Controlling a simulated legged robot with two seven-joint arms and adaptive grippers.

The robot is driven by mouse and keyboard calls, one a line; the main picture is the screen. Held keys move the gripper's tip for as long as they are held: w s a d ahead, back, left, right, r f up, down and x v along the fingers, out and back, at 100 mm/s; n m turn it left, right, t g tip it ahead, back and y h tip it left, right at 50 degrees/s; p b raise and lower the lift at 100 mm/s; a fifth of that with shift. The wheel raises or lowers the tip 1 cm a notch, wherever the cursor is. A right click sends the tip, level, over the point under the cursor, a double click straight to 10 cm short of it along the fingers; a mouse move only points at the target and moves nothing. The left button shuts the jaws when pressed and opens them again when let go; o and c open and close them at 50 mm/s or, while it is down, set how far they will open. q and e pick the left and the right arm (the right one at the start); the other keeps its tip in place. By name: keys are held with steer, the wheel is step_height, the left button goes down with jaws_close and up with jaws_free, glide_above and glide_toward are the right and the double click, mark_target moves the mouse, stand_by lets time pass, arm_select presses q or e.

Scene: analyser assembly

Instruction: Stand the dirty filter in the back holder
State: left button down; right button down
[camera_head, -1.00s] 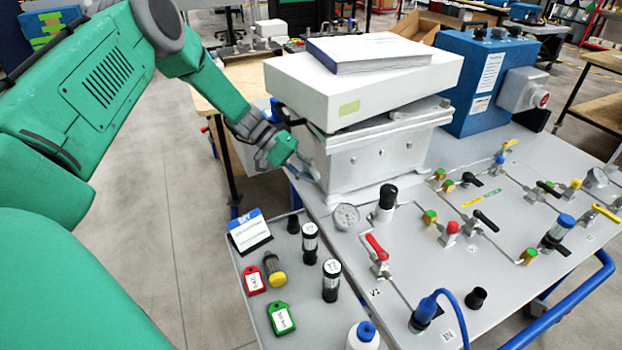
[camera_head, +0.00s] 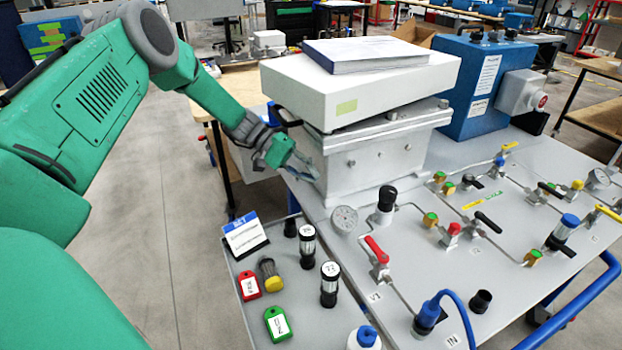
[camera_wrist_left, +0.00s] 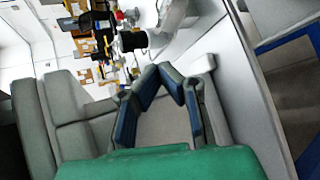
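A small filter with a dark grey-brown body and a yellow end (camera_head: 270,274) lies tilted on the grey side tray; I take it for the dirty filter. A black cup-like holder (camera_head: 291,228) stands at the tray's back, beside the card. Another black cup (camera_head: 480,301) stands on the panel at the front; I cannot tell for sure which is the back holder. My left gripper (camera_head: 312,172) is beside the white box, behind and above the tray, away from the filter. Its blue-padded fingers (camera_wrist_left: 160,98) look apart with nothing between them. My right gripper is out of view.
Two labelled black-and-clear cylinders (camera_head: 329,285) stand right of the filter. Red (camera_head: 249,285) and green (camera_head: 278,324) tags and a blue-topped card (camera_head: 245,236) are around it. A white bottle (camera_head: 365,339) stands in front. Valves and pipes fill the panel (camera_head: 410,250).

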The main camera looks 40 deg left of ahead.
arm_select(q)
steer(key=shift+w+r+n+h+b, duration=0.2)
steer(key=shift+w+h+b, duration=0.5)
steer(key=shift+b, duration=1.3)
steer(key=shift+w+n+h+b, duration=0.3)
steer(key=shift+h+b, duration=0.7)
steer(key=shift+b, duration=0.95)
